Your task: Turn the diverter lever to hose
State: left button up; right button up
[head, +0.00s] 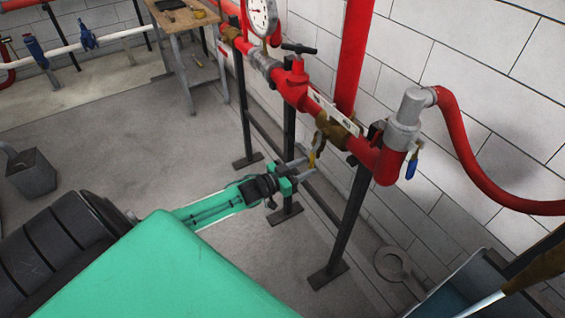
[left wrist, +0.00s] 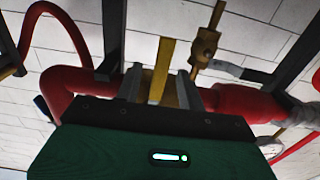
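The diverter lever (head: 313,155) is a yellow handle hanging below a brass valve body (head: 340,132) on the red pipe. My left gripper (head: 304,167) is at the lever from the left, its two fingers pointing toward it. In the left wrist view the yellow lever (left wrist: 161,68) stands between the two separated grey fingers of my left gripper (left wrist: 160,86), with a visible gap on each side. The brass body shows partly behind the fingers. A white label plate (head: 322,105) sits beside the valve; its text is too small to read. My right gripper is not in view.
Dark support posts (head: 346,218) stand under the red pipe (head: 300,92). A grey outlet fitting (head: 406,120) with a blue-handled valve (head: 411,168) and a red hose (head: 462,140) are to the right. A workbench (head: 186,35) stands behind. The grey floor to the left is mostly clear.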

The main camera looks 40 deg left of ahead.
pick_arm(q)
jog(key=b+v, duration=0.1)
jog(key=v, duration=0.7)
jog(key=shift+s, duration=0.4)
jog(key=shift+a, duration=0.15)
jog(key=shift+f, duration=0.1)
jog(key=s+a+f+n+g+y, duration=0.15)
jog(key=s+f, duration=0.25)
jog(key=f, duration=0.7)
jog(key=s+a+f+n+g+y, duration=0.1)
jog(key=s+f+g+y, duration=0.25)
jog(key=f, duration=0.65)
jog(key=s+a+f+n+g+y, duration=0.1)
jog(key=s+f, duration=0.4)
jog(key=f, duration=0.6)
jog(key=s+d+f+g, duration=0.3)
jog(key=s+f, duration=0.4)
jog(key=s, duration=0.4)
jog(key=s+d+f+m+g, duration=0.1)
jog(key=s+d+f+g, duration=0.2)
jog(key=s+d+f, duration=0.3)
jog(key=s+d+f+g, duration=0.3)
jog(key=s+d+f, duration=0.2)
jog(key=s, duration=1.1)
notch_tip(320, 180, down, 3)
jog(key=shift+d+r+g+y, duration=0.1)
jog(key=shift+d+g+y, duration=0.2)
jog(key=shift+y, duration=0.1)
